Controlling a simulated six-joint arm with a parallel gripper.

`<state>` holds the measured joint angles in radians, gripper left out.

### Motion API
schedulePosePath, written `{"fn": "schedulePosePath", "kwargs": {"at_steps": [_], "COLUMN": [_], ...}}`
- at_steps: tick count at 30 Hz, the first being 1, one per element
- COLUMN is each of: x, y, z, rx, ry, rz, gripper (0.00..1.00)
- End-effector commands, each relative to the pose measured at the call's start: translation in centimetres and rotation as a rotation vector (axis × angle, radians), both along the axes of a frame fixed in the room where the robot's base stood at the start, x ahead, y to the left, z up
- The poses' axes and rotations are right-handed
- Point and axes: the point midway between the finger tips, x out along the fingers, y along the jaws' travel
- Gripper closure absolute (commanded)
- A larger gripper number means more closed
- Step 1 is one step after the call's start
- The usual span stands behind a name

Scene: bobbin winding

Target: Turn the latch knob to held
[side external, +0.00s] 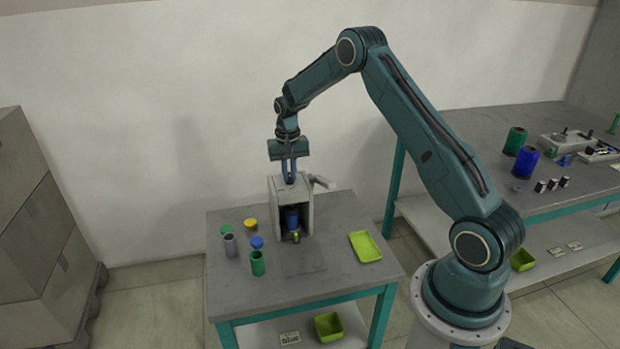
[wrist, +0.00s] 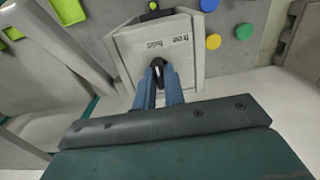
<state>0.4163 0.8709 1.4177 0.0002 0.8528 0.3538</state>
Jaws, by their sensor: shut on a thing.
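The winding machine (side external: 308,212) is a light grey box with an open front, standing on the small table. A blue bobbin (side external: 292,217) sits inside it. The latch knob (wrist: 157,67) is a small dark piece with a white mark on the machine's top, beside the printed words "free" and "held". My gripper (side external: 289,178) is above the machine, pointing down, and its blue fingers (wrist: 158,85) are shut on the knob. The fingers partly hide the knob. The exact label that the white mark points to cannot be told.
A crank-like arm (side external: 321,182) sticks out at the machine's upper right. Green, grey, blue and yellow pieces (side external: 257,263) stand left of the machine. A lime tray (side external: 365,246) lies to its right. Another workbench (side external: 480,150) with spools stands at the right.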

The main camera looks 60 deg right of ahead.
Motion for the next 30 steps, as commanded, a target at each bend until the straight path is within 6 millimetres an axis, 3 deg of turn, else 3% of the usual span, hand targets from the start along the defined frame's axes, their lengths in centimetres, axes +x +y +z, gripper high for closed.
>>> {"fn": "schedulePosePath", "kwargs": {"at_steps": [2,3,6,20,30], "x": [0.0,0.0,0.0,0.0,0.1], "y": [0.1,0.1,0.1,0.0,0.0], "z": [0.0,0.0,0.0,0.6,4.5], "rx": [0.001,0.001,0.001,0.000,-0.001], "ry": [0.001,0.001,0.001,-0.001,-0.004], "rz": [0.004,0.004,0.003,0.000,0.000], "gripper": [1.00,0.83,0.67,0.67,0.67]}}
